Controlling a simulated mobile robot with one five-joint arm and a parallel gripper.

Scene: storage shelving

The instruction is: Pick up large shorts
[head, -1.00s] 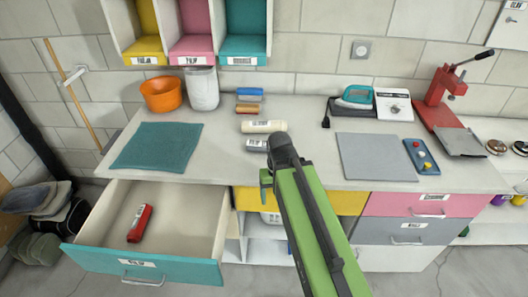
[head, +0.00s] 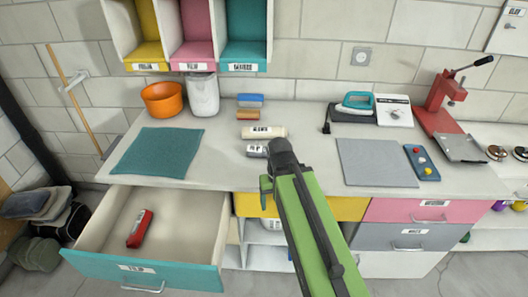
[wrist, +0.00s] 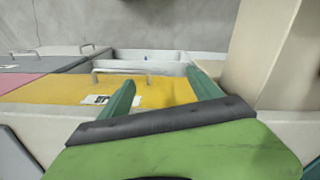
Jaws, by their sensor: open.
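I cannot tell which item is the large shorts; no readable label names them. Labelled rolled-looking items lie on the counter: a cream one (head: 264,132), a grey one (head: 257,151), a blue one (head: 250,100) and an orange-brown one (head: 248,115). A red labelled item (head: 139,229) lies inside the open teal drawer (head: 95,267). My gripper (head: 266,187) is at the counter's front edge, just below the grey item. In the wrist view, its teal fingers (wrist: 162,90) are spread apart and empty, with the yellow drawer front (wrist: 165,92) beyond them.
A teal mat (head: 158,152), an orange bowl (head: 165,98) and a white bin (head: 203,95) stand at the left. A grey board (head: 376,162), an iron (head: 357,101) and a red press (head: 440,98) stand at the right. The open drawer juts forward left of my arm.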

